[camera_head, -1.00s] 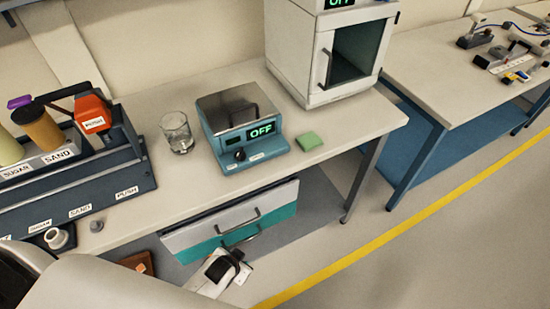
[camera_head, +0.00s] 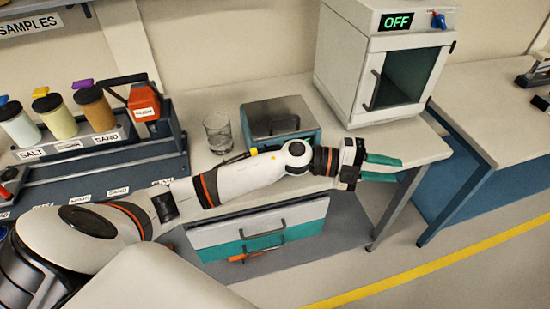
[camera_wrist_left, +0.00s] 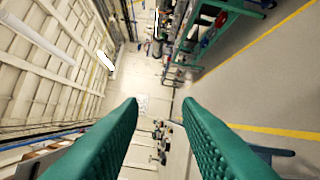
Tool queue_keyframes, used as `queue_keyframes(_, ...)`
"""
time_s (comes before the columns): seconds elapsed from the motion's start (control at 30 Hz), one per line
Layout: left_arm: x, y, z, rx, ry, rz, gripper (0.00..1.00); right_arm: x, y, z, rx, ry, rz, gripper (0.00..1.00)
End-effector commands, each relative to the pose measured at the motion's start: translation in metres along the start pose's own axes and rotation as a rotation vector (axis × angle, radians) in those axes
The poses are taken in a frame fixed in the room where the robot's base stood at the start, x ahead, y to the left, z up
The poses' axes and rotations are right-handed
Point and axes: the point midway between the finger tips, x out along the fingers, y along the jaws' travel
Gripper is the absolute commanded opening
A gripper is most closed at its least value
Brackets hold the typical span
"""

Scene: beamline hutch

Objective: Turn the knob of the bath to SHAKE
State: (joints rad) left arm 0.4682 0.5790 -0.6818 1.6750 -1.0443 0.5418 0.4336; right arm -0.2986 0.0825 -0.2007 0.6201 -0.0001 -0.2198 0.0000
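The bath (camera_head: 280,117) is a blue box with a steel lid on the bench, right of a glass beaker. My left arm crosses in front of it and hides its front face, so its knob and display do not show. My left gripper (camera_head: 394,170) is to the right of the bath, at the bench's front right corner, pointing right. Its two teal fingers are apart and empty; the left wrist view also shows them open (camera_wrist_left: 160,125). My right gripper is not in view.
A white cabinet (camera_head: 350,75) with a glass door and a display reading OFF stands behind my left gripper. The glass beaker (camera_head: 217,133) stands close to my left arm. A rack of labelled bottles (camera_head: 75,160) is at the left. Drawers (camera_head: 260,230) sit below the bench.

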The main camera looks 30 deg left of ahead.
Motion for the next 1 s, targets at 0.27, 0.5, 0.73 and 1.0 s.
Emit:
queue_keyframes(0.27, -0.111, -0.025, -0.043, 0.390, -0.240, -0.933, 0.31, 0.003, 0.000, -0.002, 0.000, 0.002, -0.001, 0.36)
queue_keyframes(0.5, -0.234, 0.009, -0.093, 0.372, -0.081, -1.490, 0.31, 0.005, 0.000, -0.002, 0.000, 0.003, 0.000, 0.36)
queue_keyframes(0.73, -0.258, 0.010, -0.100, 0.344, -0.040, -1.587, 0.31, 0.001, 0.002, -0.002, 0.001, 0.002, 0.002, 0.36)
queue_keyframes(1.0, -0.257, -0.038, -0.109, 0.343, -0.044, -1.585, 0.31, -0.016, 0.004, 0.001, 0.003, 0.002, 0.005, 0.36)
